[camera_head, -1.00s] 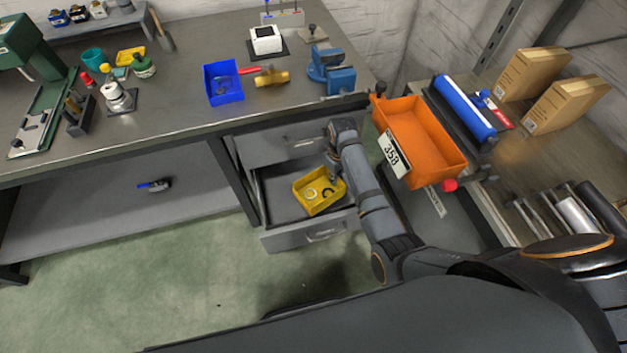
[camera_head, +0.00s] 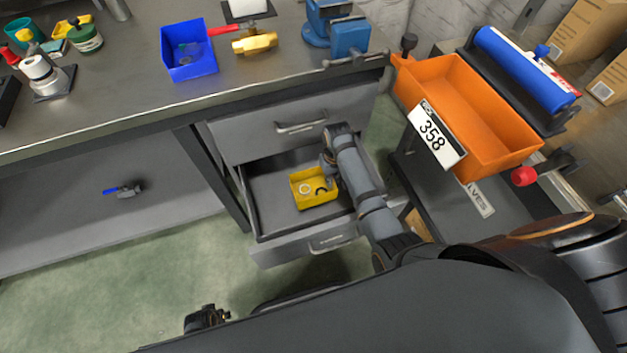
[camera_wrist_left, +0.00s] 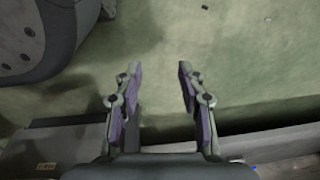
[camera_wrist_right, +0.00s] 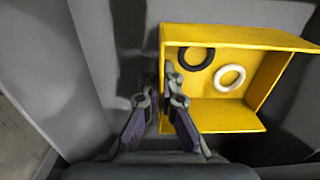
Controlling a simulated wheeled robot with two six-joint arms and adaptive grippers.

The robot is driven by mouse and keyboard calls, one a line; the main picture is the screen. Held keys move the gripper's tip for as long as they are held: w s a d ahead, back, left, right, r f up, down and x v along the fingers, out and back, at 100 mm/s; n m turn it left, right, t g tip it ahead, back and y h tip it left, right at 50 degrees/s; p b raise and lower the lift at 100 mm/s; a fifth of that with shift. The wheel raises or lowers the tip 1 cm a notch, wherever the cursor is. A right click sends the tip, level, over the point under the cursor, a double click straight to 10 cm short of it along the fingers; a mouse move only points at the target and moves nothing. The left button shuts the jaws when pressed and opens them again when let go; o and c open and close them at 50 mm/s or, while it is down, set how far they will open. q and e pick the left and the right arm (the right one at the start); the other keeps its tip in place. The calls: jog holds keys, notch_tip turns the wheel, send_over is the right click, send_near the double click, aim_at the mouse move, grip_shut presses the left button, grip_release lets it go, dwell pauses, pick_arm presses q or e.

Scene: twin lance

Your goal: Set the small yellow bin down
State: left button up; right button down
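The small yellow bin (camera_head: 304,202) is inside the open drawer (camera_head: 268,212), and it holds a white ring (camera_wrist_right: 230,78) and a black ring (camera_wrist_right: 196,58). My right gripper (camera_head: 329,178) is at the bin's right side in the head view. In the right wrist view, its fingers (camera_wrist_right: 162,78) are close together on either side of the bin's near-left wall, shut on it. I cannot tell whether the bin's base touches the drawer floor. My left gripper (camera_wrist_left: 158,82) is open and empty above the green floor; part of it shows low in the head view (camera_head: 207,318).
A closed drawer (camera_head: 290,128) is just above the open one. An orange bin (camera_head: 475,115) marked 358 stands right of my right arm. The lower shelf is mostly clear.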

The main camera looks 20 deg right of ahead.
notch_tip(320, 180, down, 4)
jog(key=shift+f+b, duration=0.1)
jog(key=shift+b, duration=0.4)
notch_tip(320, 180, down, 4)
jog(key=shift+r+b, duration=0.2)
jog(key=shift+b, duration=0.6)
pick_arm(q)
jog(key=w+d+r, duration=0.2)
jog(key=w+r, duration=0.2)
jog(key=r, duration=0.3)
jog(key=shift+w+d, duration=0.2)
jog(key=shift+w, duration=0.2)
pick_arm(e)
jog(key=shift+f, duration=0.1)
jog(key=shift+f, duration=0.1)
pick_arm(q)
jog(key=shift+r, duration=0.1)
pick_arm(e)
jog(key=c, duration=1.5)
grip_release()
